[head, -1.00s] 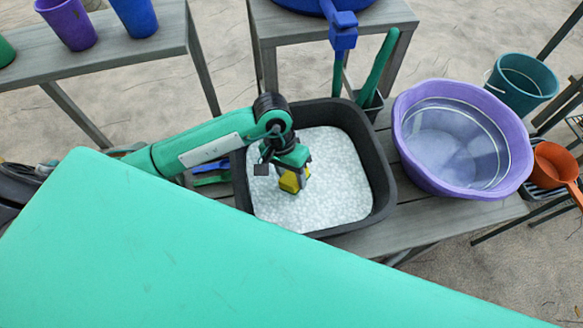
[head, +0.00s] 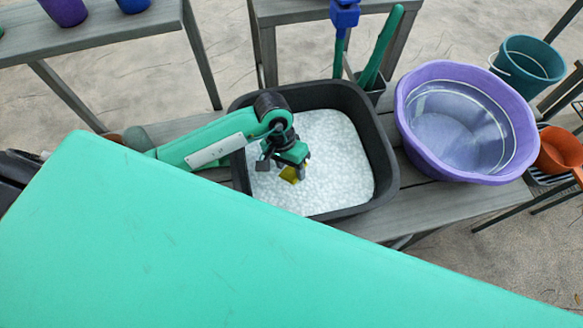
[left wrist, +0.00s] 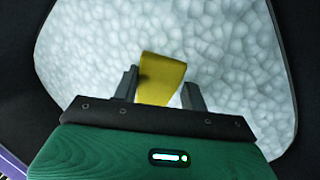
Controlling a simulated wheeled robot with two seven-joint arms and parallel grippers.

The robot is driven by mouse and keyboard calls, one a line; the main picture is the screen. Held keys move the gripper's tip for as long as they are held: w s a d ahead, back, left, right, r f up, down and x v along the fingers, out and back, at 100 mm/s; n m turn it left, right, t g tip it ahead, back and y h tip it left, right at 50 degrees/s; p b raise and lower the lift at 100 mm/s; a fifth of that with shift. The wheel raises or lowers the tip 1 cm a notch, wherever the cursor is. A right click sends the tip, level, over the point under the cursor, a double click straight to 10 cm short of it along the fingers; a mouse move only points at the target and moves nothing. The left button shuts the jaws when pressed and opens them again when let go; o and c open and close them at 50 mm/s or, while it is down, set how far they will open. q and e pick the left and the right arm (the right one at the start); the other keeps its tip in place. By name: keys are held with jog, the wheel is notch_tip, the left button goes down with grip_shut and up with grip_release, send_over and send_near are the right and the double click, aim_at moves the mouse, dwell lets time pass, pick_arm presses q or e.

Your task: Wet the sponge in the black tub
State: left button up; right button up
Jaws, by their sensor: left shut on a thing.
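The black tub (head: 388,168) stands on a grey bench and is filled with white foam; it also shows around the foam in the left wrist view (left wrist: 299,60). My left gripper (head: 292,168) reaches into the tub from the left, fingers pointing down. It is shut on the yellow sponge (head: 290,175). In the left wrist view the sponge (left wrist: 160,77) sits between the two fingers (left wrist: 160,92), over the foam. In the head view its lower part looks sunk in the foam. My right gripper is not in view.
A purple basin (head: 420,150) of clear liquid stands close right of the tub. A green-handled tool (head: 380,48) stands upright behind the tub. My own green body covers the near foreground.

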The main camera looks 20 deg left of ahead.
pick_arm(q)
jog(key=shift+r, duration=0.1)
dwell(0.5)
jog(key=shift+r, duration=0.35)
notch_tip(320, 180, up, 16)
jog(key=p, duration=0.5)
jog(key=shift+f, duration=0.15)
dwell(0.4)
